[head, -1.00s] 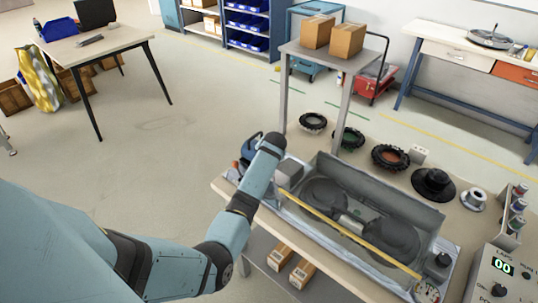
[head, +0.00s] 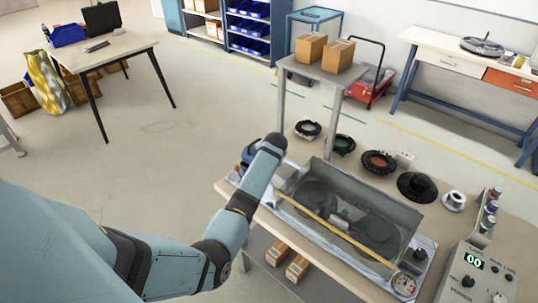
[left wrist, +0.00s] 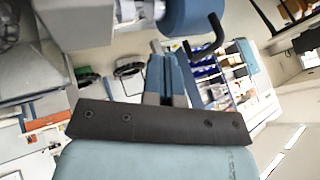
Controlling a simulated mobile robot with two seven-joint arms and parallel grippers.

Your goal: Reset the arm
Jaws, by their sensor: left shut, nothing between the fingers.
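My left arm reaches in from the left of the head view, and its wrist (head: 268,150) is over the left end of the workbench. The gripper is hidden behind the wrist there. In the left wrist view my left gripper (left wrist: 166,72) has its fingers together with nothing between them. A blue rounded part with a black handle (left wrist: 207,40) shows close beyond the fingertips; whether they touch it I cannot tell. My right gripper is in neither view.
A clear-sided trough (head: 350,213) with dark discs and a yellow bar lies right of my wrist. Behind it stand black rings (head: 378,162) and a raised shelf (head: 330,76) with two cartons. A control box (head: 475,270) stands at right. Floor left of the bench is clear.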

